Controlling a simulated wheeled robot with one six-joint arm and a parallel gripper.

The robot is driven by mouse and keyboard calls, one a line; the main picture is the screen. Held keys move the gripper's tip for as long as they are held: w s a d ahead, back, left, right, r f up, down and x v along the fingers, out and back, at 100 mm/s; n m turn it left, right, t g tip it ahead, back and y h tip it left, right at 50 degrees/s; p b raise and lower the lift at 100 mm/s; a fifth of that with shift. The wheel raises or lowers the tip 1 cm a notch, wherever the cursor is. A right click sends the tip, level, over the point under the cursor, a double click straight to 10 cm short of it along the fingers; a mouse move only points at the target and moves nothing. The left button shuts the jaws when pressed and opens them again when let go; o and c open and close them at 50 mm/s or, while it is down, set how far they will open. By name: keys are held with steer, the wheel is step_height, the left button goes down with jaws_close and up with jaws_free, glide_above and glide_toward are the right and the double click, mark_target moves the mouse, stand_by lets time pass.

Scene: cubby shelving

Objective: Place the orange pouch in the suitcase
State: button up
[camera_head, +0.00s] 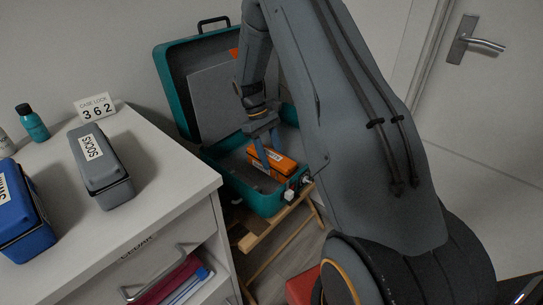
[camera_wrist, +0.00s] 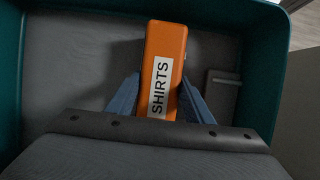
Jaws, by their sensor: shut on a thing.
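The orange pouch (camera_wrist: 165,45) carries a white label reading "SHIRTS". In the head view the orange pouch (camera_head: 272,158) is inside the open teal suitcase (camera_head: 238,190), low in its base. My gripper (camera_head: 265,150) reaches down into the suitcase from above. In the wrist view the two blue fingers of my gripper (camera_wrist: 160,98) are on both sides of the pouch, shut on it. The teal suitcase wall (camera_wrist: 262,50) surrounds it in the wrist view. Whether the pouch touches the suitcase floor I cannot tell.
The suitcase rests on a wooden stand (camera_head: 262,228), its lid (camera_head: 195,95) raised at the back. A white dresser (camera_head: 165,160) at left holds a grey pouch labelled "SOCKS" (camera_head: 100,165), a blue pouch (camera_head: 20,215), a teal bottle (camera_head: 32,124) and a "CASE LOCK 362" sign (camera_head: 97,108).

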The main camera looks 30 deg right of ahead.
steer(key=o, duration=1.2)
steer(key=v, duration=1.2)
steer(key=s+a+r+m+t+y, duration=0.1)
steer(key=s+a+r, duration=0.25)
steer(key=s, duration=0.25)
steer(key=s+a+r+m+t, duration=0.1)
steer(key=s+a+r, duration=0.1)
steer(key=s+r, duration=0.35)
steer(key=s+a+f+m+t+y, duration=0.1)
steer(key=s+a+m+t, duration=0.1)
steer(key=s, duration=1.6)
steer(key=shift+s+a+m, duration=0.2)
steer(key=shift+a+m, duration=0.4)
steer(key=shift+a, duration=0.65)
